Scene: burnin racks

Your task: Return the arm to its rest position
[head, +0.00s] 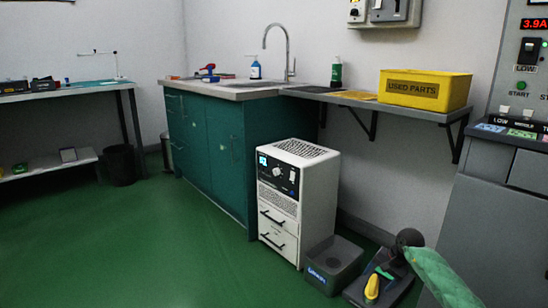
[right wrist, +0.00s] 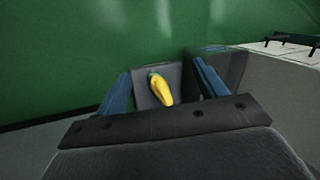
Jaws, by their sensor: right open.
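My right gripper (head: 402,250) is at the lower right of the head view, small and dark at the end of my green arm, above the floor bins. In the right wrist view its two blue fingers (right wrist: 165,85) are spread apart with nothing clamped between them. A yellow item (right wrist: 161,89) with a dark green end shows beyond and between the fingers, in a grey bin. The same yellow item (head: 371,288) shows in the head view. My left gripper is not in view.
A grey bin (head: 334,263) with a blue label stands beside the white cabinet (head: 298,195). A grey machine console (head: 500,210) is at the right. A yellow "USED PARTS" box (head: 425,90) sits on the wall shelf. The green floor (head: 130,250) is clear at left.

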